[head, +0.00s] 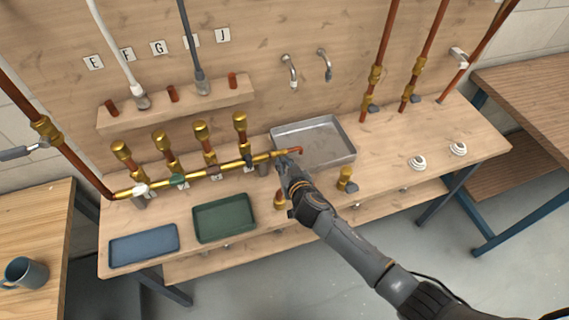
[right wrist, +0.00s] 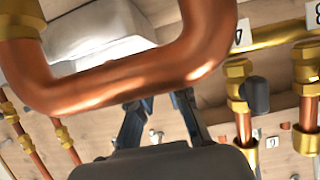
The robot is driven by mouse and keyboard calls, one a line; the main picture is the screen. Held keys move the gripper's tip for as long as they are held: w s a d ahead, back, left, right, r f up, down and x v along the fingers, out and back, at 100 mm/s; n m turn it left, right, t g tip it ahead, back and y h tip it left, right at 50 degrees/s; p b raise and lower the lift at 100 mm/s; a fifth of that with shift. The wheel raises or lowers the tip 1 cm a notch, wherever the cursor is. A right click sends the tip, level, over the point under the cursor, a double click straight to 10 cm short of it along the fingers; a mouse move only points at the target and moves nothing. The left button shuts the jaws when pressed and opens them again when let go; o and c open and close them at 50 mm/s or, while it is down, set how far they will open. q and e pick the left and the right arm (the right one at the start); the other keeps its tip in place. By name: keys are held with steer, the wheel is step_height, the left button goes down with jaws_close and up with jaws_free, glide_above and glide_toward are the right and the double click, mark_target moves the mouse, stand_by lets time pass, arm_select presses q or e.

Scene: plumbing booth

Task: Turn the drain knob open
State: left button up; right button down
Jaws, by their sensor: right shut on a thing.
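The brass manifold pipe (head: 205,177) runs across the bench and ends at the right in a copper outlet bend (head: 297,150) over the metal tray. My right gripper (head: 284,162) is at this end of the manifold, shut on the drain knob, which its fingers hide. In the right wrist view the copper bend (right wrist: 120,85) crosses close in front of the camera, and the two dark fingers (right wrist: 160,112) reach up behind it. The knob and its turn angle cannot be made out. My left gripper is not in view.
The metal tray (head: 345,150) lies under the outlet. A green tray (head: 224,236) and a blue tray (head: 128,252) lie at the front left. Brass-capped risers (head: 201,132) stand along the manifold. A brass valve (head: 345,177) stands right of my gripper. The bench's right part is mostly clear.

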steer(key=shift+a, duration=0.1)
steer(key=n+b, duration=0.1)
steer(key=n+h+b, duration=0.1)
steer(key=b, duration=0.2)
steer(key=shift+s+a+f+n+t+h, duration=0.1)
steer(key=shift+a+f+n+t+h, duration=0.15)
steer(key=shift+n+t+h, duration=0.15)
steer(key=shift+a+r+n+t+h+b, duration=0.1)
steer(key=shift+n+t+h+b, duration=0.4)
steer(key=shift+n+b, duration=0.7)
steer(key=c, duration=1.3)
jaws_free()
steer(key=a+v, duration=0.1)
steer(key=v, duration=1.1)
steer(key=shift+d+r, duration=0.2)
steer(key=shift+d, duration=0.15)
